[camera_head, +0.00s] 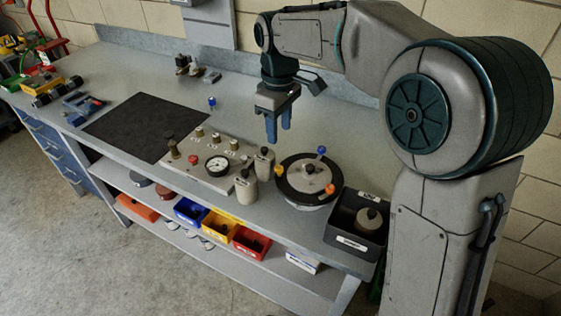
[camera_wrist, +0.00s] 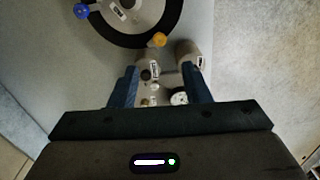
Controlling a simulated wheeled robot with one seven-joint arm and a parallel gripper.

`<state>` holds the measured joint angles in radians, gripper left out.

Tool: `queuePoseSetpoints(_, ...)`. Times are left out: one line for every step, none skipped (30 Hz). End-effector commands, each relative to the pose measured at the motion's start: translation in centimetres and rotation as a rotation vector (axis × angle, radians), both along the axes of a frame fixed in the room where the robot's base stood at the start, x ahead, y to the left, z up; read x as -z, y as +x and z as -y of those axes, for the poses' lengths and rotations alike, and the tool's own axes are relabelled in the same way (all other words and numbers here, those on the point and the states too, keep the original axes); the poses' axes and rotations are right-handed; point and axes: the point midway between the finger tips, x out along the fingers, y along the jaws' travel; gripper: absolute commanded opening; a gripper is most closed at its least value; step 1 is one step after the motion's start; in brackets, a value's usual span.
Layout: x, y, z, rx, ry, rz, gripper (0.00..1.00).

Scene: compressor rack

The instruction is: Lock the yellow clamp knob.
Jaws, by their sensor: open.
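The yellow clamp knob (camera_head: 279,171) sits on the left rim of a round fixture with a black ring (camera_head: 291,195) on the bench. It also shows in the wrist view (camera_wrist: 159,40), just beyond and above the gap between my fingers. The same ring carries a blue knob (camera_head: 321,150) at the back and an orange knob (camera_head: 330,189) at the right. My gripper (camera_head: 278,130) points down above the bench, up and behind the yellow knob, apart from it. Its two blue fingers are open with nothing between them. Whether the knob is locked cannot be told.
A panel with a gauge (camera_head: 217,166) and several knobs lies left of the ring. Two grey canisters (camera_head: 246,188) stand between them. A black bin (camera_head: 357,228) is at the right.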

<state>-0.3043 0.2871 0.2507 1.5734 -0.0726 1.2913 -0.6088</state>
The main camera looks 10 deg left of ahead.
Motion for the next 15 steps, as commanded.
queuePoseSetpoints(1.1,-0.1,0.1,0.000,-0.002,-0.004,0.43)
queuePoseSetpoints(1.7,-0.1,0.1,0.001,-0.002,-0.004,0.43)
queuePoseSetpoints(2.6,-0.1,0.1,0.001,-0.003,-0.004,0.43)
queuePoseSetpoints(3.3,-0.1,0.1,0.001,-0.002,-0.004,0.43)
queuePoseSetpoints(3.9,-0.1,0.1,0.001,-0.003,-0.004,0.43)
queuePoseSetpoints(4.8,-0.1,0.1,0.002,-0.003,-0.004,0.43)
queuePoseSetpoints(5.5,-0.1,0.1,0.002,-0.002,-0.004,0.43)
queuePoseSetpoints(6.1,-0.1,0.1,0.002,-0.003,-0.004,0.43)
queuePoseSetpoints(6.9,-0.1,0.1,0.003,-0.002,-0.003,0.43)
queuePoseSetpoints(7.5,-0.1,0.1,0.003,-0.003,-0.003,0.43)
queuePoseSetpoints(8.0,-0.1,0.1,0.003,-0.002,-0.003,0.43)
queuePoseSetpoints(8.7,-0.1,0.1,0.003,-0.002,-0.002,0.43)
queuePoseSetpoints(9.2,-0.1,0.1,0.002,-0.002,-0.002,0.43)
queuePoseSetpoints(9.6,-0.1,0.1,0.002,-0.002,-0.002,0.43)
queuePoseSetpoints(10.1,-0.1,0.0,0.002,-0.002,-0.001,0.43)
